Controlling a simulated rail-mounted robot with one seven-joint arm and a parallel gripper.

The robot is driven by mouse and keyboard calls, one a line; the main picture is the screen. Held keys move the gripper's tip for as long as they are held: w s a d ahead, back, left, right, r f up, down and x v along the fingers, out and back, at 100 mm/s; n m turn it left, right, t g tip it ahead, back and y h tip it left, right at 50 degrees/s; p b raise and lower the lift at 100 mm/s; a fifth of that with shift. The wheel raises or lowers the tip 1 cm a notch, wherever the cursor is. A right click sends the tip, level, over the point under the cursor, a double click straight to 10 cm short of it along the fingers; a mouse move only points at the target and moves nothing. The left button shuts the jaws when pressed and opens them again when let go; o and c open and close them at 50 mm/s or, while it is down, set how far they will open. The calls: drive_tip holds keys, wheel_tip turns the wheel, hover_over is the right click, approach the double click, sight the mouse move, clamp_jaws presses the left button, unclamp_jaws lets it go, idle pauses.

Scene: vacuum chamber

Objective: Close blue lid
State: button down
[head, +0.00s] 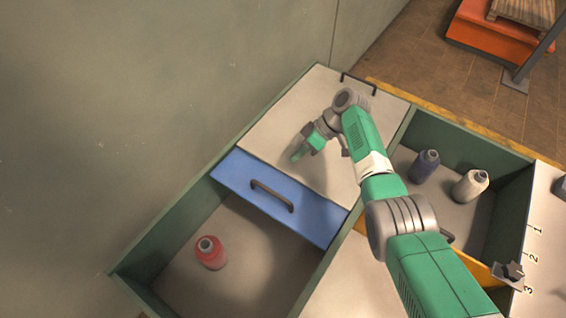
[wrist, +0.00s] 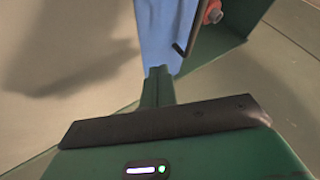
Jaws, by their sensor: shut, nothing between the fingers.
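The blue lid (head: 300,205) is a flat panel with a dark bar handle (head: 272,195). In the head view it lies across part of a green-walled bin, beside a pale lid, and the lower part of the bin is uncovered. The blue lid also shows at the top of the wrist view (wrist: 160,30), with its handle at its right edge. My gripper (head: 296,156) is shut and empty. It is over the pale lid, up from the blue lid in the head view; I cannot tell whether it touches the pale surface.
A red spool (head: 210,253) stands in the uncovered part of the bin. The pale lid (head: 285,110) has its own handle at the far edge. A second bin on the right holds a dark blue spool (head: 425,166) and a white spool (head: 470,185). A wall rises at the left.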

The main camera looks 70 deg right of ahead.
sight(281, 179)
drive_tip(key=b+x, duration=0.3)
drive_tip(key=x, duration=0.5)
drive_tip(key=shift+f, duration=0.2)
drive_tip(key=a, duration=0.2)
drive_tip(key=w+a+p, duration=0.1)
drive_tip(key=shift+r, duration=0.35)
drive_tip(key=shift+w+a+r, duration=0.15)
drive_tip(key=shift+w+a, duration=0.05)
drive_tip(key=shift+a, duration=0.25)
